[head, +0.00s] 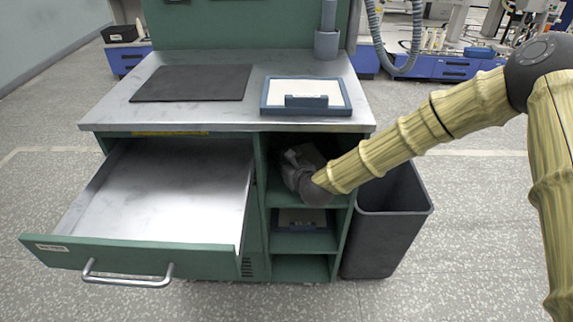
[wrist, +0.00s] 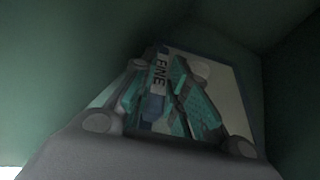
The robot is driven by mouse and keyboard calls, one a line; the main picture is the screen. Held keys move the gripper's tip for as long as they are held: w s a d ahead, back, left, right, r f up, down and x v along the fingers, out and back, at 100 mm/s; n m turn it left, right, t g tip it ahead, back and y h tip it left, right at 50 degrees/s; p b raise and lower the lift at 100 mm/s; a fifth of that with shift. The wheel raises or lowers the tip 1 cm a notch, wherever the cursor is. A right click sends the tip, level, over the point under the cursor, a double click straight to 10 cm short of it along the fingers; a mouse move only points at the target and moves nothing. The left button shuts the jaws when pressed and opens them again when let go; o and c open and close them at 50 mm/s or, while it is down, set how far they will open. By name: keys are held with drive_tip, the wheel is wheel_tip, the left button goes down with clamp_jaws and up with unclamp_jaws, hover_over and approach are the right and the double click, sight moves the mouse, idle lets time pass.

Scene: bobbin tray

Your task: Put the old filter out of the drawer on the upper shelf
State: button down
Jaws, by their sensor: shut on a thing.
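The drawer (head: 165,190) is pulled out and its floor is bare. My gripper (head: 292,162) is inside the upper shelf (head: 336,200) of the cabinet, its fingers pointing into the compartment. In the wrist view my gripper (wrist: 166,80) is shut on a blue-framed filter (wrist: 228,85) with a pale face and a label reading FINE. The filter is tilted in that view, inside the green-walled compartment. In the head view only a dim brownish part of it (head: 309,154) shows behind the gripper. Whether it touches the shelf floor is hidden.
A blue-framed panel (head: 345,108) with a pale face and a dark mat (head: 192,83) lie on the worktop (head: 120,118). A similar framed item (head: 302,220) lies on the middle shelf. The lowest compartment looks empty. A dark bin (head: 390,235) stands right of the cabinet, beneath my arm.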

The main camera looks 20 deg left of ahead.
drive_tip(key=c, duration=1.4)
unclamp_jaws()
drive_tip(key=p+v, duration=0.1)
drive_tip(key=v, duration=1.1)
drive_tip(key=shift+d+p, duration=0.1)
drive_tip(key=shift+p, duration=0.2)
